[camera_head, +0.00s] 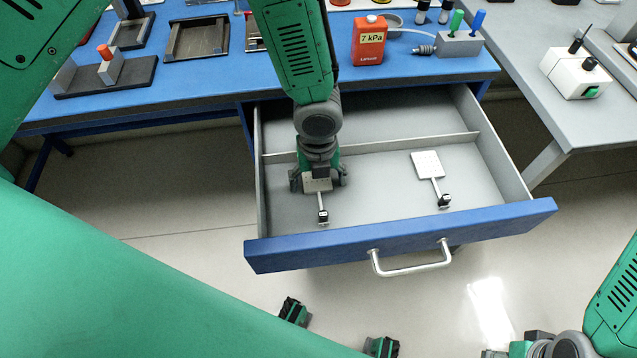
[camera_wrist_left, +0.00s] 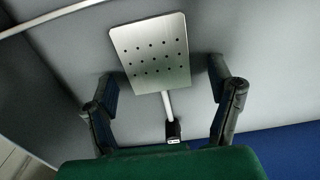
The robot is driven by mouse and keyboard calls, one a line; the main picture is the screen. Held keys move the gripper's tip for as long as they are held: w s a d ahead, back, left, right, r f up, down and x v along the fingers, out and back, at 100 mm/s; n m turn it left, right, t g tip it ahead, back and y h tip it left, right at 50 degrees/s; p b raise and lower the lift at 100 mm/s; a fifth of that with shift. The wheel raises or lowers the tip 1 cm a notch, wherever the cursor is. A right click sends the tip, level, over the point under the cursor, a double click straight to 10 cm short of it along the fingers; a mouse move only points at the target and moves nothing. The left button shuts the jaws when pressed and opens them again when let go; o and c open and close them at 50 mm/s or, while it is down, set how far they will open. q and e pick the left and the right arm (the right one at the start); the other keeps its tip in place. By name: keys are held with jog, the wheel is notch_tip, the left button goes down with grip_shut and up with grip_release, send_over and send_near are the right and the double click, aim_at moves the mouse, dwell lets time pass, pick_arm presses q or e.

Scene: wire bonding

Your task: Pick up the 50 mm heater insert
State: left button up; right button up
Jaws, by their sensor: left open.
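Two flat metal heater inserts, each a plate with a thin stem and a dark end piece, lie in the open drawer. The left insert (camera_head: 322,205) is partly hidden by my left gripper (camera_head: 318,183). The right insert (camera_head: 428,165) lies apart from it; I cannot tell from markings which is the 50 mm one. In the left wrist view, the perforated plate (camera_wrist_left: 152,62) of the left insert lies between the spread fingers of my left gripper (camera_wrist_left: 163,82), with gaps on both sides. My right gripper (camera_head: 512,350) shows only partly at the bottom edge.
The grey drawer has a divider (camera_head: 380,146) behind the inserts and a blue front (camera_head: 400,235) with a metal handle (camera_head: 411,262). On the blue bench (camera_head: 200,78) stand an orange bottle (camera_head: 369,45) and fixtures. A grey table (camera_head: 545,110) is at the right.

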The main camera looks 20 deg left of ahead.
pick_arm(q)
jog(key=shift+f, duration=0.2)
jog(key=c, duration=1.1)
jog(key=shift+s, duration=0.1)
jog(key=shift+c, duration=1.2)
